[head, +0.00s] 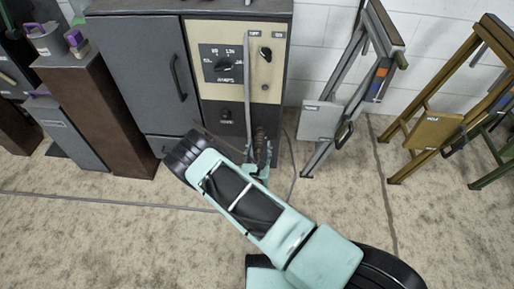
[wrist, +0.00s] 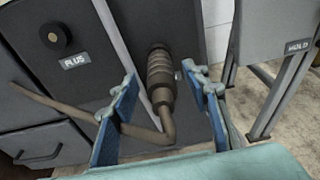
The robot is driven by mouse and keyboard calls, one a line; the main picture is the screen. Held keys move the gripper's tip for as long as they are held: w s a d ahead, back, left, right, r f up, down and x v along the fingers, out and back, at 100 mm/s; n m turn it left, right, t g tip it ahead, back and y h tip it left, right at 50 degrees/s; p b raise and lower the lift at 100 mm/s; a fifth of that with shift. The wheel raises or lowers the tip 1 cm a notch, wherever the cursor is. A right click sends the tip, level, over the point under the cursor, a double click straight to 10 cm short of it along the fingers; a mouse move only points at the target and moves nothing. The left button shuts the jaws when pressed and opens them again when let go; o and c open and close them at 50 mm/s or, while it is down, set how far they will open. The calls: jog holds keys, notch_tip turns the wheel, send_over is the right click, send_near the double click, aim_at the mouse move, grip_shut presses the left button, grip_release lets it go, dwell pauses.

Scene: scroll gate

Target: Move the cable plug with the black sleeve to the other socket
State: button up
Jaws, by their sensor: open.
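The cable plug (wrist: 161,78) has a ribbed, dark grey-brown sleeve and sits against the cabinet's dark lower panel. Its cable (wrist: 80,111) bends at the plug's lower end and runs off to the left. In the wrist view my gripper (wrist: 160,72) is open, with one blue-padded finger on each side of the plug and gaps between. A round socket (wrist: 56,37) with a "PLUS" label is empty, to the left of the plug. In the head view the plug (head: 260,138) is partly hidden by my gripper; the empty socket (head: 225,114) shows to its left. The plug's own socket is hidden.
The grey cabinet (head: 145,70) has a handled door on the left and a cream dial panel (head: 224,66) above the sockets. A grey frame with a sign (head: 320,121) stands close to the right. An ochre frame (head: 432,131) is further right. Open floor lies in front.

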aim_at(258, 154)
jog(key=shift+w, duration=0.15)
jog(key=shift+c, duration=0.5)
grip_shut()
jog(key=shift+s, duration=0.3)
dwell(0.7)
jog(key=shift+s+a+p, duration=0.1)
jog(key=shift+s+p, duration=0.7)
jog(key=shift+s, duration=1.3)
